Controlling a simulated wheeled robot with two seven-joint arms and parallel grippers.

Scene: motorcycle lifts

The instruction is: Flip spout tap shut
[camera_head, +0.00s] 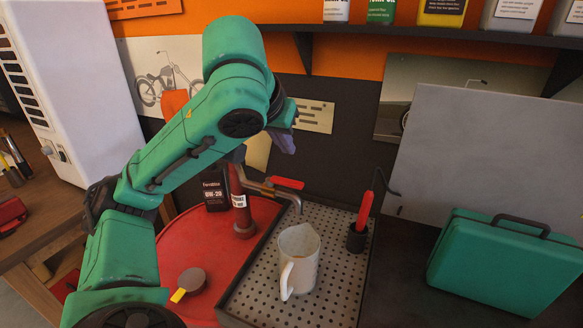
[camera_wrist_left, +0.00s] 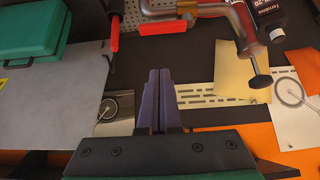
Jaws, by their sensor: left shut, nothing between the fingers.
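The spout tap (camera_head: 268,189) is a bent metal pipe on a red post (camera_head: 239,205) above the red drum (camera_head: 190,245). Its red lever (camera_head: 287,183) lies roughly level along the spout; the lever also shows at the top of the left wrist view (camera_wrist_left: 162,27), near the metal pipe (camera_wrist_left: 236,28). A white jug (camera_head: 298,262) stands on the perforated tray below the spout end. My left gripper (camera_head: 284,141) is above and behind the lever, apart from it. In the left wrist view its purple fingers (camera_wrist_left: 159,85) are shut and empty. My right gripper is out of view.
A red-handled tool (camera_head: 364,211) stands in a black holder on the tray (camera_head: 330,228). A black bottle (camera_head: 214,194) stands behind the drum post. A green case (camera_head: 505,262) is at right. A shelf (camera_head: 420,36) overhangs the dark wall.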

